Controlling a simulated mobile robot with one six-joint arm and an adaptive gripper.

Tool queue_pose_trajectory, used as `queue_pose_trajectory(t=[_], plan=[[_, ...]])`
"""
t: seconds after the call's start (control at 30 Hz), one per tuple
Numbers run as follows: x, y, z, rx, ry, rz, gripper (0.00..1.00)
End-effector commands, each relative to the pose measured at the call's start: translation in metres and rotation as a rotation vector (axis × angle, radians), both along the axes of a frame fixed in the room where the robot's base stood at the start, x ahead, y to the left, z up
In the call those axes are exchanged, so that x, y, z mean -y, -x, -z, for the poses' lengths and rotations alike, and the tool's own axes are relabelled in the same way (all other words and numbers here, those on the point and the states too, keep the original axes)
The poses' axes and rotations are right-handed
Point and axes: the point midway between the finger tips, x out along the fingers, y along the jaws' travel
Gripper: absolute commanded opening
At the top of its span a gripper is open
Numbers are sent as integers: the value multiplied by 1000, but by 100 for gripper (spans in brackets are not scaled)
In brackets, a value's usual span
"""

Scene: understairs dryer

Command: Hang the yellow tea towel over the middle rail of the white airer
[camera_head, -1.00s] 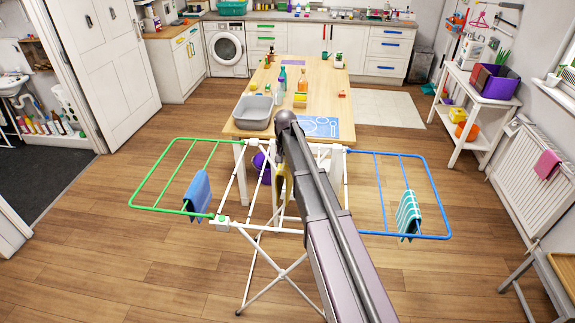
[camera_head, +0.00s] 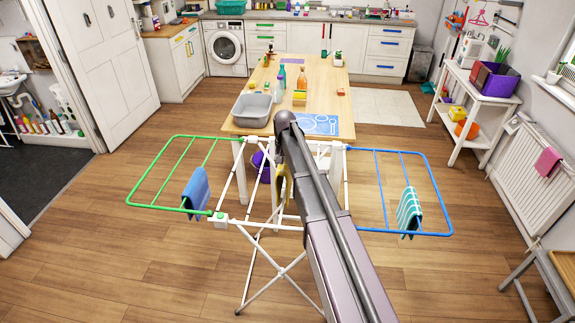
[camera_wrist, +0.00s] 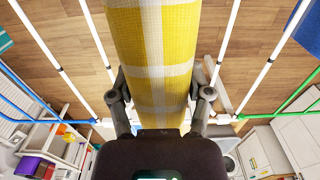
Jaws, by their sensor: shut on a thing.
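The yellow tea towel with pale stripes fills the upper middle of the wrist view (camera_wrist: 152,50). In the head view a small strip of the towel (camera_head: 281,183) shows left of my arm. My gripper (camera_wrist: 163,98) is shut on the towel, one finger on each side of it. The white airer (camera_head: 263,226) stands below and around it, with a green wing (camera_head: 150,178) at left and a blue wing (camera_head: 438,192) at right. White rails (camera_wrist: 268,60) run on both sides of the towel in the wrist view. My arm hides much of the airer's middle, and I cannot tell whether the towel touches a rail.
A blue towel (camera_head: 196,189) hangs on the green wing and a teal striped towel (camera_head: 409,211) on the blue wing. A wooden table (camera_head: 322,100) with a grey tub (camera_head: 252,110) stands behind the airer. Floor is clear at the left.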

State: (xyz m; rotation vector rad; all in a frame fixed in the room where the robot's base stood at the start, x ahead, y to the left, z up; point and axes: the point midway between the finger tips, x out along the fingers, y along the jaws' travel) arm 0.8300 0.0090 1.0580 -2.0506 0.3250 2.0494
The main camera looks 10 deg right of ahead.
Motion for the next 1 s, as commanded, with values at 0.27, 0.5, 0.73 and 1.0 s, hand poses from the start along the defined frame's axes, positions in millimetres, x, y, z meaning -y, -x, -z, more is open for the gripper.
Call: queue_pose_trajectory(t=[0.27, 0.5, 0.73, 1.0], plan=[[-1, 0, 24, 0, 0, -1, 4], [-1, 0, 40, 0, 0, -1, 4], [-1, 0, 57, 0, 0, -1, 4], [-2, 0, 75, 0, 0, -2, 4]])
